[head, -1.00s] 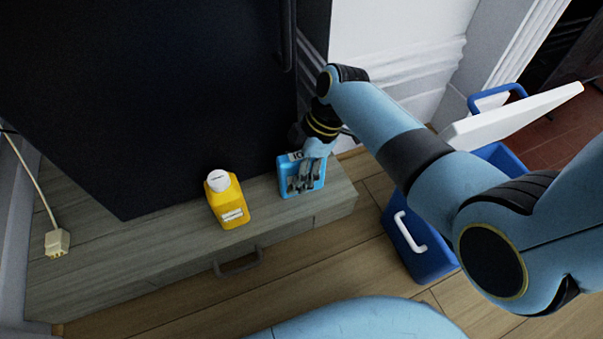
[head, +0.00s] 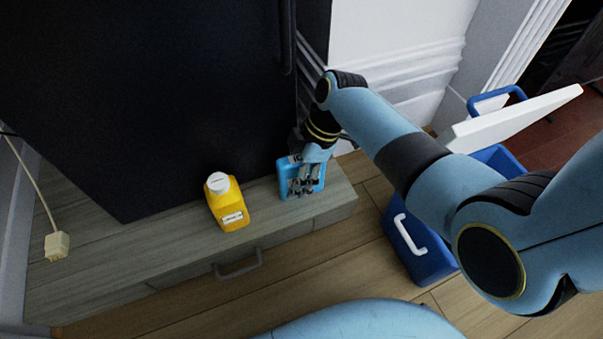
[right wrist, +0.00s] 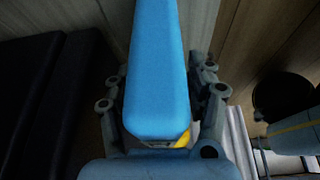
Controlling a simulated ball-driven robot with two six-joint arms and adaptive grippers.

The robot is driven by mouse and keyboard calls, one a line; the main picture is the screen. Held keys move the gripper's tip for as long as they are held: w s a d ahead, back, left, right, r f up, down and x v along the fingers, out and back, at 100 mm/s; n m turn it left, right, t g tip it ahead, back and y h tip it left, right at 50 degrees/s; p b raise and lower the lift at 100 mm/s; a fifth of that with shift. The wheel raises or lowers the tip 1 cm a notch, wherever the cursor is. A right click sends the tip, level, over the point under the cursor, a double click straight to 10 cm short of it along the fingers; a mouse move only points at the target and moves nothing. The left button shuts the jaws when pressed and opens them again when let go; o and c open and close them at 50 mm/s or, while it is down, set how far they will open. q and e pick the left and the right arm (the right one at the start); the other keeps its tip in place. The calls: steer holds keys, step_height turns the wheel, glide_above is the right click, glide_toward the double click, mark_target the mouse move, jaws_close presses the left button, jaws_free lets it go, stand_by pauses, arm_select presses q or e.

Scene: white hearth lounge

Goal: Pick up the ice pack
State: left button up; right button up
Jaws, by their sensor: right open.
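The ice pack (head: 283,181) is a light blue block standing on the wooden drawer ledge in front of the dark cabinet. My right gripper (head: 304,188) reaches down over it, with its fingers covering part of its front and top in the head view. In the right wrist view the ice pack (right wrist: 157,70) lies between the two fingers of my right gripper (right wrist: 158,95), one on each side. The fingers are open around it. The pack's lower part is hidden by the fingers in the head view. My left gripper is not in view.
A yellow bottle with a white cap (head: 228,204) stands on the ledge (head: 150,240) left of the ice pack. A blue cooler (head: 425,258) with its white lid (head: 515,118) open stands on the floor to the right, under my right arm.

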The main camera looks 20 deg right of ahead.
jaws_close()
steer(key=shift+r, duration=0.1)
stand_by(0.5)
